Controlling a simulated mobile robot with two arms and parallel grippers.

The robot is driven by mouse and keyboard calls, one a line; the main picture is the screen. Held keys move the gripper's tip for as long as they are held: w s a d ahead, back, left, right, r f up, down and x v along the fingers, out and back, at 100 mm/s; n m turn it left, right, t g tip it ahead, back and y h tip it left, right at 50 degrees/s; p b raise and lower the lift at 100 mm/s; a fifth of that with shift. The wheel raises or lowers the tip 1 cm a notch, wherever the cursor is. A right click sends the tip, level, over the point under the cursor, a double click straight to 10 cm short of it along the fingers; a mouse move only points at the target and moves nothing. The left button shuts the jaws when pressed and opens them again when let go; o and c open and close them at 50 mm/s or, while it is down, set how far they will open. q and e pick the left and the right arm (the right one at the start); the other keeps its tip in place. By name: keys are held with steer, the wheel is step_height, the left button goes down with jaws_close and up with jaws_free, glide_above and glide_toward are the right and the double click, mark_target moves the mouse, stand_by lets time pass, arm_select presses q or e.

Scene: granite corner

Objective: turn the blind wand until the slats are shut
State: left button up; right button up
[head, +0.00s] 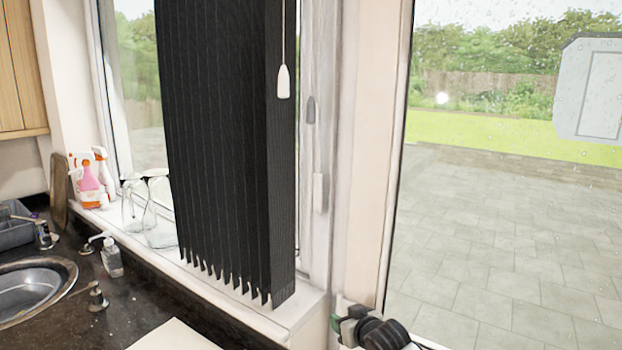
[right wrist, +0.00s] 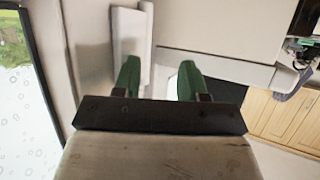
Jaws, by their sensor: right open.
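The blind (head: 215,150) hangs in the window in the head view as long dark vertical slats. They stand close together and overlap; whether they are fully shut cannot be told. A thin pale cord or wand ends in a white handle (head: 284,82) at the blind's right side, hanging free. My right gripper (head: 338,322) is low at the bottom of the head view, right of the sill and well below the handle. In the right wrist view its two green fingers (right wrist: 158,80) are apart, with nothing seen held between them. My left gripper is not seen in the head view.
The white sill (head: 250,312) runs under the blind. Clear glassware (head: 160,215) and spray bottles (head: 90,180) stand at its left. A sink (head: 35,285) and soap dispenser (head: 111,258) are on the dark worktop. A large glass pane is at the right.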

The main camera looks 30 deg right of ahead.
step_height(320, 180, up, 16)
steer(key=w+r+t+p, duration=0.1)
steer(key=t, duration=0.2)
steer(key=n+t+y+p, duration=0.1)
steer(key=n+t+p, duration=0.1)
glide_toward(321, 186)
steer(key=shift+m, duration=0.3)
steer(key=w+p, duration=0.1)
steer(key=w, duration=0.2)
steer(key=w+p, duration=0.1)
steer(key=w, duration=0.2)
steer(key=w+p, duration=0.1)
steer(key=w, duration=0.2)
steer(key=shift+r+p, duration=0.25)
steer(key=shift+p, duration=0.1)
steer(key=shift+w+d+f, duration=0.2)
steer(key=shift+w, duration=0.25)
